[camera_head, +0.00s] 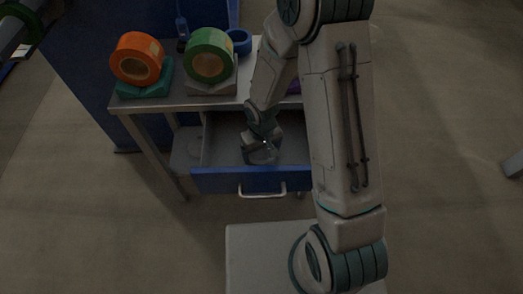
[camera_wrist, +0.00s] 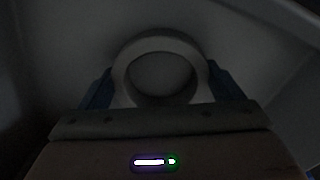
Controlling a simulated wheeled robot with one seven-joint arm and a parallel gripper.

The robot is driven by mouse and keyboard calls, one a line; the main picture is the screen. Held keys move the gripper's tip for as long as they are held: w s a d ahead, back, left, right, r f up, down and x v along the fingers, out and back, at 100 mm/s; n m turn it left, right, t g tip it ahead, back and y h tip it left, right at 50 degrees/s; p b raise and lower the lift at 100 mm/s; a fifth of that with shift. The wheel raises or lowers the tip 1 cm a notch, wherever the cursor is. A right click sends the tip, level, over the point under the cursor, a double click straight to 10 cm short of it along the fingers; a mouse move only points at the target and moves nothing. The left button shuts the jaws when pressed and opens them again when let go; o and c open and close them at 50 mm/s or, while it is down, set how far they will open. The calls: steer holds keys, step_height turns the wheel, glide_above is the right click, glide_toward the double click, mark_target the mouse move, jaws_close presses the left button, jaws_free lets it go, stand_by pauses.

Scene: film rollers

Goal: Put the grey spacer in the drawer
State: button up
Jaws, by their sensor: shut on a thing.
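The grey spacer (camera_wrist: 160,43) is a thick ring, seen in the wrist view between my two dark blue fingers. My gripper (camera_head: 262,153) is shut on it and points down inside the open drawer. The drawer (camera_head: 238,181) has a blue front with a pale handle and a grey inside. In the head view my gripper mostly hides the spacer. I cannot tell whether the spacer touches the drawer floor. My arm covers the drawer's right end.
An orange roll (camera_head: 125,63) and a green roll (camera_head: 207,49) stand in holders on the table top (camera_head: 190,100) above the drawer. A blue ring (camera_head: 240,41) lies behind the green roll. A purple thing (camera_head: 294,87) shows partly beside my arm.

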mark_target(262, 157)
steer(key=shift+f, duration=0.15)
steer(key=o, duration=0.9)
steer(key=shift+c, duration=0.2)
step_height(262, 157, up, 13)
steer(key=p, duration=0.2)
steer(key=s+d+r+m+t, duration=0.1)
steer(key=s+d+r+m, duration=0.1)
steer(key=s+d+r, duration=0.3)
steer(key=s+d+r+m+t, duration=0.1)
steer(key=s+d+r+m, duration=0.1)
steer(key=s+d+r, duration=0.4)
step_height(262, 157, up, 6)
steer(key=shift+s+d+f, duration=0.2)
steer(key=shift+s+f, duration=0.05)
steer(key=shift+s, duration=0.2)
